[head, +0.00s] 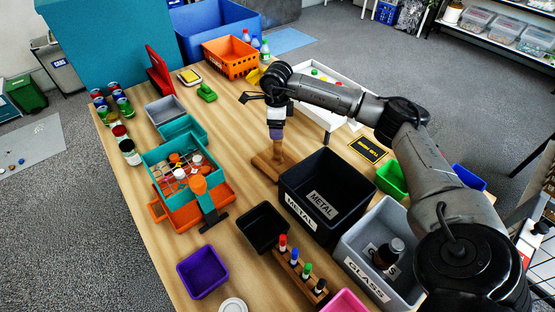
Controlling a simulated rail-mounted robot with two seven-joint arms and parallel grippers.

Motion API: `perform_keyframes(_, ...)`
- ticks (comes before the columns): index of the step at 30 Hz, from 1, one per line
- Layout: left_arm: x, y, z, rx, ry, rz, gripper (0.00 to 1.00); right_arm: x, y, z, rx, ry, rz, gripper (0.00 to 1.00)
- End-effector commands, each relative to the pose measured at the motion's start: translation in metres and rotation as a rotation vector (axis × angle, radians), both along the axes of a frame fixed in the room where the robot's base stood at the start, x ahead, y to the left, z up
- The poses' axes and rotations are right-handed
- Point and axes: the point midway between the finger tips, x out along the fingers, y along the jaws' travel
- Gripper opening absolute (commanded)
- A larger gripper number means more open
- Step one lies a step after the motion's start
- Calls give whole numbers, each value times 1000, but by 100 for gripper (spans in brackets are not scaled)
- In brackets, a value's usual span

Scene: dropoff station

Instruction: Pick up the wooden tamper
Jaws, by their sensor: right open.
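A brown wooden piece (271,163), which appears to be the wooden tamper, stands near the middle of the table, left of the black METAL bin. It has a broad foot and an upright part. A pale and purple-grey section (276,125) rises directly above it; I cannot tell whether that belongs to it. My right arm reaches in from the right, with its wrist above this spot. Contact with the wooden piece cannot be made out. My left gripper is not in view.
The black METAL bin (290,205) and grey GLASS bin (358,272) stand to the right. A teal crate (152,163) stands left, an orange crate (222,66) at the back. A marker rack (292,278) is in front. Bare table shows left of the wooden piece.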

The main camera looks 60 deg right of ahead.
Motion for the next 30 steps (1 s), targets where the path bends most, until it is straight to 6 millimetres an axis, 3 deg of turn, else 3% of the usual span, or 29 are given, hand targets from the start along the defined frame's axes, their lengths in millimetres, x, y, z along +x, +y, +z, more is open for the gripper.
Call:
perform_keyframes(12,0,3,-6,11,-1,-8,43,-3,1,-47,1,2,0,74)
perform_keyframes(20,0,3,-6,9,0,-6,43,-3,1,-49,1,0,0,73)
perform_keyframes(30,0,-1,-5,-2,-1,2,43,-3,1,-49,1,0,0,40)
